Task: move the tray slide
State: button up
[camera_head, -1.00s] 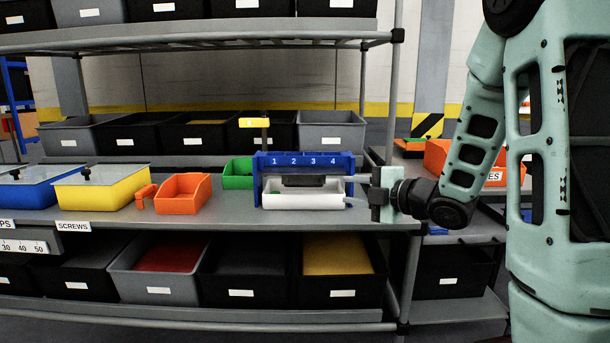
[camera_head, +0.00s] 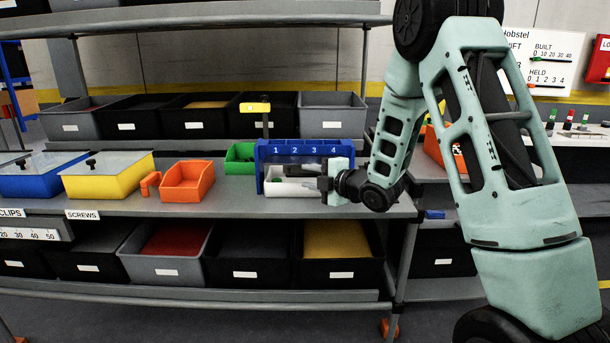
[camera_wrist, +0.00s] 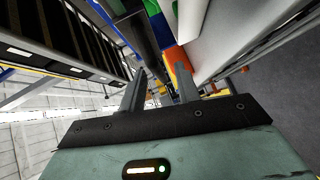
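A blue frame (camera_head: 275,150) numbered 1 to 4 stands on the shelf in the head view. A white tray (camera_head: 285,189) sits at its front, and a dark block (camera_head: 303,161), likely the slide, is above it. My gripper (camera_head: 308,177) reaches in from the right, in front of the frame's right half. In the wrist view my gripper (camera_wrist: 158,80) has its two fingers apart, with nothing visible held between them. A dark bar (camera_wrist: 138,32) and a white surface (camera_wrist: 215,30) show beyond the fingers. The gripper partly hides the tray's right side; contact cannot be told.
An orange bin (camera_head: 186,184), a yellow bin (camera_head: 108,180) and a blue bin (camera_head: 35,179) stand to the left on the shelf. A green bin (camera_head: 240,157) is just behind left. A yellow-topped post (camera_head: 255,107) rises behind the frame.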

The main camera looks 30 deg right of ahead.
jog(key=shift+x, duration=1.2)
grip_shut()
jog(key=w+d+b, duration=0.1)
jog(key=w+d, duration=0.3)
jog(key=w, duration=0.1)
jog(key=shift+w, duration=0.35)
jog(key=shift+r, duration=0.1)
grip_release()
jog(key=shift+w, duration=0.1)
